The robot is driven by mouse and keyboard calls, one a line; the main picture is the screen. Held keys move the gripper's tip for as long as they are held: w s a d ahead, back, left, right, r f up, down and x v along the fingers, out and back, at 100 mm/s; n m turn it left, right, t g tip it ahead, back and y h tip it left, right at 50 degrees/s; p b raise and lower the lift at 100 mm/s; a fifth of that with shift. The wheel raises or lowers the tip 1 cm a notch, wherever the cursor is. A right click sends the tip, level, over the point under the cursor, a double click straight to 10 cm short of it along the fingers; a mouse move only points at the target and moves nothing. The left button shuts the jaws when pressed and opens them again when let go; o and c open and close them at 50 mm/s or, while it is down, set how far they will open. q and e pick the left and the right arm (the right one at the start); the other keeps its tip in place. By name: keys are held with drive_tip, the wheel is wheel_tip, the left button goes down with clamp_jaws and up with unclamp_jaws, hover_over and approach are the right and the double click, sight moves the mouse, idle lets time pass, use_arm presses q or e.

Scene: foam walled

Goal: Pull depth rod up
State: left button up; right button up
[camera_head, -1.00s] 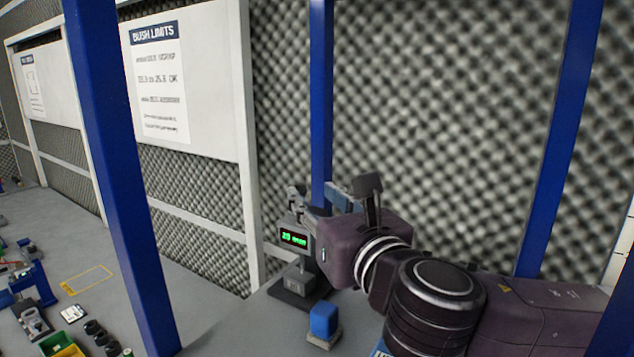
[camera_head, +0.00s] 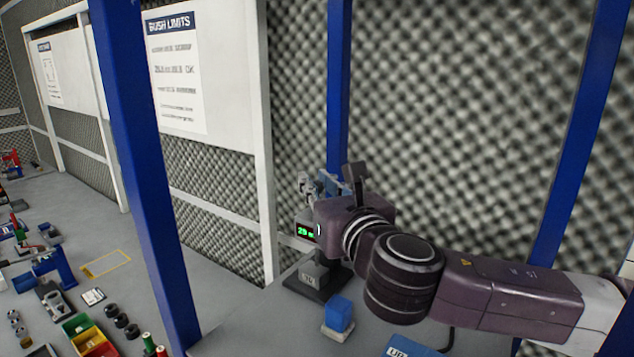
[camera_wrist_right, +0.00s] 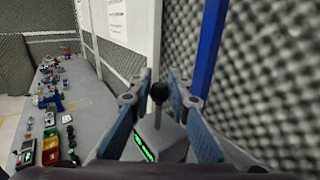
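The depth gauge (camera_head: 307,228) is a grey stand with a green lit display on a dark base, standing on the bench near the foam wall. My right gripper (camera_head: 318,186) is at the gauge's top and its wrist covers part of the display. In the right wrist view, the rod's dark round knob (camera_wrist_right: 160,92) sits between the two blue-padded fingers of my right gripper (camera_wrist_right: 160,84). The fingers are apart, with gaps on both sides of the knob. My left gripper is not in view.
A blue block on a pale base (camera_head: 338,314) stands in front of the gauge. Blue posts (camera_head: 140,170) rise at left and behind the gauge. Coloured bins (camera_head: 88,337) and several small parts lie on the left bench. Foam walls close off the back.

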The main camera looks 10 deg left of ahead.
clamp_jaws()
drive_tip(key=shift+r, duration=0.1)
wheel_tip(320, 180, up, 2)
drive_tip(key=shift+r+p, duration=0.25)
drive_tip(key=shift+p, duration=0.7)
drive_tip(key=o, duration=0.7)
unclamp_jaws()
drive_tip(key=shift+o, duration=0.2)
